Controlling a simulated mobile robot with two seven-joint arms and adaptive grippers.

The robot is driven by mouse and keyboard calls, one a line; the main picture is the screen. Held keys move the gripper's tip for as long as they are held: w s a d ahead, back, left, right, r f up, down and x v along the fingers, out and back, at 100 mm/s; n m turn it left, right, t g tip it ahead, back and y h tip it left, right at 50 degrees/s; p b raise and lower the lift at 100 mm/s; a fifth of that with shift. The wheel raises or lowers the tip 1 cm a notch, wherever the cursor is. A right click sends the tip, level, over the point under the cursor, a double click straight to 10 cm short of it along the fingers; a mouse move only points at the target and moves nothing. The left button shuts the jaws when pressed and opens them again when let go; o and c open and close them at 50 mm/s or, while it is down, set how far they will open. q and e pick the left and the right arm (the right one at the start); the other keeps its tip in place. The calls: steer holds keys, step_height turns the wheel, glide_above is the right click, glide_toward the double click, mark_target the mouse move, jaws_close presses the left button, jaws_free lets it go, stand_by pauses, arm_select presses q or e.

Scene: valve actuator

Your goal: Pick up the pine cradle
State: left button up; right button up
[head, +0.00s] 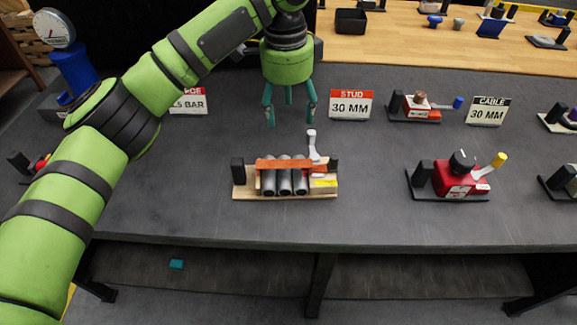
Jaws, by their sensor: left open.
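The pine cradle (247,190) is a pale wooden base on the dark bench, near its front edge and left of centre. It holds several grey cylinders (285,182) side by side under an orange bar (283,163). A black block stands at its left end, and a grey lever (312,145) and a yellow label are at its right. My left gripper (290,116) points down above and behind the cradle, apart from it. Its teal fingers are spread and nothing is between them. My right gripper is not in view.
A red valve unit (459,178) on a black base stands to the right. Signs reading 30 MM stand behind, for stud (350,105) and cable (488,111). A blue gauge post (73,70) is at the far left. The bench around the cradle is clear.

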arm_select(q)
glide_above(290, 165)
steer(key=shift+m, duration=0.3)
step_height(290, 165, down, 7)
steer(key=shift+f, duration=3)
steer(key=shift+f, duration=0.2)
jaws_close()
